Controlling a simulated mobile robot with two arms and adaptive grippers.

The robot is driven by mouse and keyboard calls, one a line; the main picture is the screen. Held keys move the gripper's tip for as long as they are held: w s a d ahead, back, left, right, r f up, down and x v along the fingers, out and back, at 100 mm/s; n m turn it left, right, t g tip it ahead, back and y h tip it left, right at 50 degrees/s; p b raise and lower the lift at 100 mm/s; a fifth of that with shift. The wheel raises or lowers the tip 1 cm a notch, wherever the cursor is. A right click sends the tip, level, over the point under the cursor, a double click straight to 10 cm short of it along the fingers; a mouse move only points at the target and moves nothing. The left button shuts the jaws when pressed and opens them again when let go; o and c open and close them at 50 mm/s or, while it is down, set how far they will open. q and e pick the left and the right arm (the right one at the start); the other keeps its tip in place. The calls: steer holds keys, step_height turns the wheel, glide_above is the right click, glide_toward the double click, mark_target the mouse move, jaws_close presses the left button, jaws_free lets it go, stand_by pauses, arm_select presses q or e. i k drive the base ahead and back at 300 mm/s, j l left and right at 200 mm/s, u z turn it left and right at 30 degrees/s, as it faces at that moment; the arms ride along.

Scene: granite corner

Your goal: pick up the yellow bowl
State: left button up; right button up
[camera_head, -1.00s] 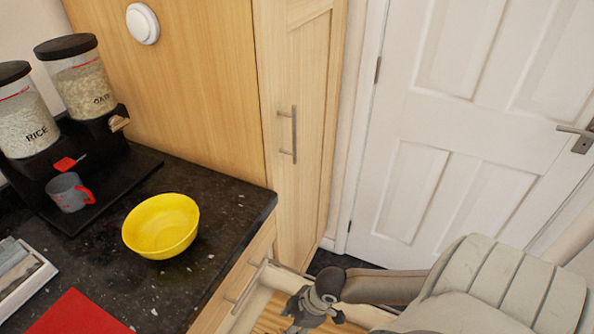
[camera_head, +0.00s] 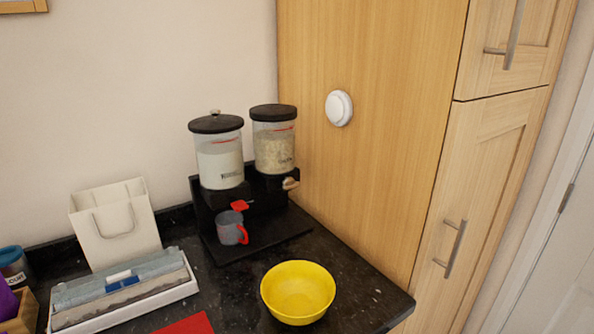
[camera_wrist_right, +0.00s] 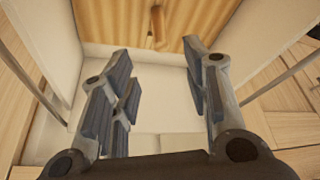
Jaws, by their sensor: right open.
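The yellow bowl (camera_head: 298,292) stands upright and looks empty on the dark granite counter (camera_head: 362,287), near its right front corner in the head view. My right gripper (camera_wrist_right: 165,100) shows in the right wrist view with its two fingers spread apart and nothing between them. Wooden and pale panels show beyond the fingers, and the bowl is not in that view. Neither gripper shows in the head view now.
A dispenser stand (camera_head: 262,237) with two jars and a grey cup (camera_head: 231,228) stands behind the bowl. A white tray (camera_head: 125,310), a white bag (camera_head: 115,224) and a red item (camera_head: 186,325) lie to the left. A tall wooden cabinet (camera_head: 372,170) rises at the right.

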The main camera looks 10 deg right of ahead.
mark_target(296, 292)
steer(key=k+l, duration=0.1)
steer(key=l, duration=0.25)
steer(key=k+l, duration=0.1)
steer(key=l, duration=0.25)
steer(key=k+l, duration=0.1)
steer(key=l, duration=0.6)
steer(key=k, duration=0.05)
